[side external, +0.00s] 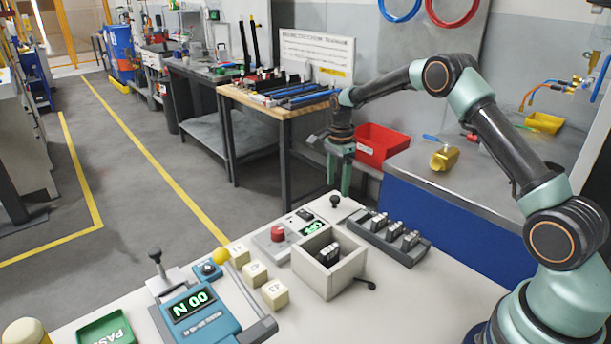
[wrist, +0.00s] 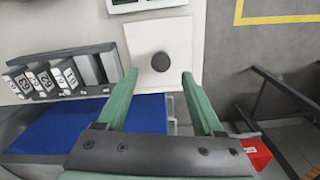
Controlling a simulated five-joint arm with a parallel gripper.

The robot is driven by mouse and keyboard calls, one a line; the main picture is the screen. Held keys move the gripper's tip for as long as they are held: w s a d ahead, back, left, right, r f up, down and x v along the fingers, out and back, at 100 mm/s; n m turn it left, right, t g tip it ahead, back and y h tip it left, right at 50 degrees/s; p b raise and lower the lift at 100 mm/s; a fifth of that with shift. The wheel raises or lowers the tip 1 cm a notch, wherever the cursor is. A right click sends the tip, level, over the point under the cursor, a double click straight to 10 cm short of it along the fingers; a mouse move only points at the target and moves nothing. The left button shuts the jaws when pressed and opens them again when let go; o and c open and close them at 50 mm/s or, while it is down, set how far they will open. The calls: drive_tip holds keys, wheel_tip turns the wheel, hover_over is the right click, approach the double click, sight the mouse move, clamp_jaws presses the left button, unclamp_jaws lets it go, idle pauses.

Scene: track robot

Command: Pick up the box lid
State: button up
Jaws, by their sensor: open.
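The box lid is a pale square plate with a dark round knob. It lies flat on the white bench, near the bench's far edge in the side view (side external: 334,212) and at top centre in the wrist view (wrist: 158,32). My gripper (side external: 338,188) has two green fingers pointing down. It is open and empty, above and slightly beyond the lid. In the wrist view the fingertips (wrist: 159,75) straddle the lower part of the lid's image, apart from the knob. The pale open box (side external: 322,284) stands nearer the camera with a dark object inside.
A dark rack (side external: 412,255) with several numbered blocks stands close beside the lid. A red button unit (side external: 278,235) and a display lie on its other side. A blue N 00 device (side external: 197,310) and cream blocks stand farther left. A red bin (side external: 375,143) is behind.

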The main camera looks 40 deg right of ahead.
sight(335, 197)
drive_tip(key=shift+w+a+f, duration=0.1)
drive_tip(key=shift+a+f, duration=0.05)
drive_tip(key=shift+f, duration=1.2)
drive_tip(key=shift+a+f, duration=0.1)
drive_tip(key=shift+f, duration=1.2)
clamp_jaws()
